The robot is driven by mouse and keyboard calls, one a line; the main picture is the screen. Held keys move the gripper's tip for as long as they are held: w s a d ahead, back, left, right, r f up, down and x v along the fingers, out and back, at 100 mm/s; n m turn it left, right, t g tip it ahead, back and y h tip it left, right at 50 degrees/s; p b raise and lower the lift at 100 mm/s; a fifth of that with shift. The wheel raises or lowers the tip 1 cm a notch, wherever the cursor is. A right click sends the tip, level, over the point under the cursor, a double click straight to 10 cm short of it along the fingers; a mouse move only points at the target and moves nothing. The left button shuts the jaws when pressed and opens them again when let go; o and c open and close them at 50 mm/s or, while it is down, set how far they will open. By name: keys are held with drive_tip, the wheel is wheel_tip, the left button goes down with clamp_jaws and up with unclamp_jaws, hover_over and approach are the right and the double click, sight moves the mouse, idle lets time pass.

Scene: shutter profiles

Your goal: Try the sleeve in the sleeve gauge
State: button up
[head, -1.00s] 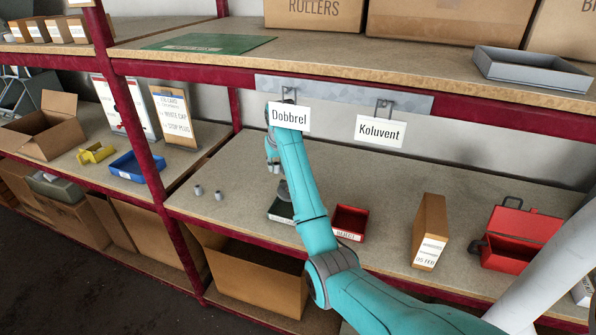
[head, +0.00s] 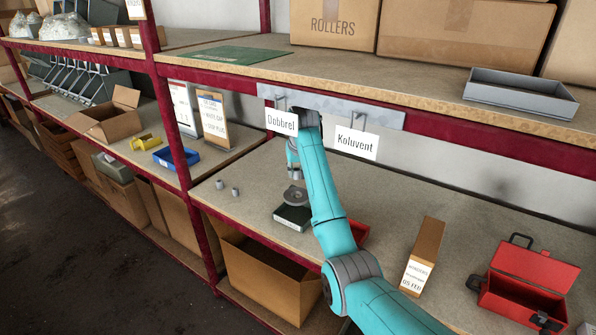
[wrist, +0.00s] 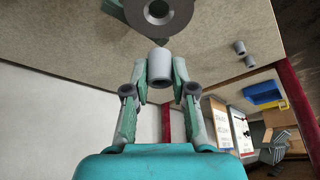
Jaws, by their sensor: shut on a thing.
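My gripper (wrist: 159,85) is shut on a grey cylindrical sleeve (wrist: 158,66), held between its fingertips. In the head view my gripper (head: 294,172) is above the sleeve gauge. The sleeve gauge (head: 292,214) has a dark block base with a white label and a round grey piece on top. In the wrist view the gauge's round grey piece (wrist: 180,22), with a hole in it, shows at the top edge, apart from the sleeve. Two more grey sleeves (head: 220,185) (head: 236,192) stand on the shelf to the left; they also show in the wrist view (wrist: 240,48).
A red bin (head: 358,232) is partly hidden behind my arm. A tall brown box (head: 424,250) and an open red toolbox (head: 525,285) stand to the right. Hanging signs Dobbrel (head: 281,122) and Koluvent (head: 357,142) are close to my arm. A blue bin (head: 176,158) is beyond the red post.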

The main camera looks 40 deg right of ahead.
sight(295, 194)
drive_tip(key=shift+f, duration=0.15)
drive_tip(key=shift+f, duration=3.25)
drive_tip(key=shift+f, duration=0.25)
drive_tip(key=o, duration=0.9)
drive_tip(key=shift+v, duration=3.75)
drive_tip(key=shift+f, duration=0.1)
